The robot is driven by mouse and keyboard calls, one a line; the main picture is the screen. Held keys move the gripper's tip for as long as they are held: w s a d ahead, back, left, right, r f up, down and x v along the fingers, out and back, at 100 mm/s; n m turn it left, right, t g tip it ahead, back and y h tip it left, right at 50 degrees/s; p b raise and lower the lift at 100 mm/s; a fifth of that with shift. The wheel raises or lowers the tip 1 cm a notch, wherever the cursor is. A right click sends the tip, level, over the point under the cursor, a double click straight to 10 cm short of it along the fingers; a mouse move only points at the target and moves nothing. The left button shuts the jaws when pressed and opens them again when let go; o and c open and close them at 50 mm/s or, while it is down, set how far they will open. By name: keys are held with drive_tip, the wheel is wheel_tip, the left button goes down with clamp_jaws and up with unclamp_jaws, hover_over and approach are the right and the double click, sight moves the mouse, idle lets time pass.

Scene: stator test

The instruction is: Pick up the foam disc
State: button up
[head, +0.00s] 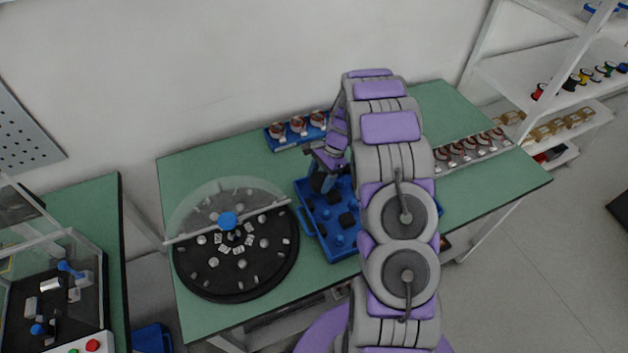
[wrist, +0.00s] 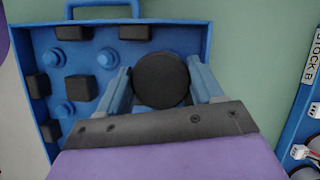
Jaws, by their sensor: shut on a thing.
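The foam disc (wrist: 161,80) is a dark, round, flat piece seen between my gripper's two blue fingers in the wrist view. My gripper (wrist: 160,88) is shut on it, with one finger at each side of the disc. In the head view my gripper (head: 322,182) is over the left back part of the blue tray (head: 308,226), and the disc cannot be made out there.
The tray holds several black blocks (wrist: 81,89) and blue pegs (wrist: 108,58). A round black fixture with a clear half cover (head: 235,275) stands left on the green table (head: 200,325). A blue rack (head: 279,146) with copper parts is behind; another row of parts (head: 470,150) is right.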

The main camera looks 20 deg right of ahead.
drive_tip(key=s+d, duration=0.2)
drive_tip(key=d, duration=0.2)
drive_tip(key=s+d+p, duration=0.1)
drive_tip(key=s+d, duration=0.1)
drive_tip(key=d, duration=0.2)
drive_tip(key=s+d+r+p, duration=0.1)
drive_tip(key=s+d, duration=0.1)
drive_tip(key=d, duration=0.2)
drive_tip(key=shift+s+d+r, duration=0.1)
drive_tip(key=shift+s+d, duration=0.2)
drive_tip(key=shift+s, duration=0.05)
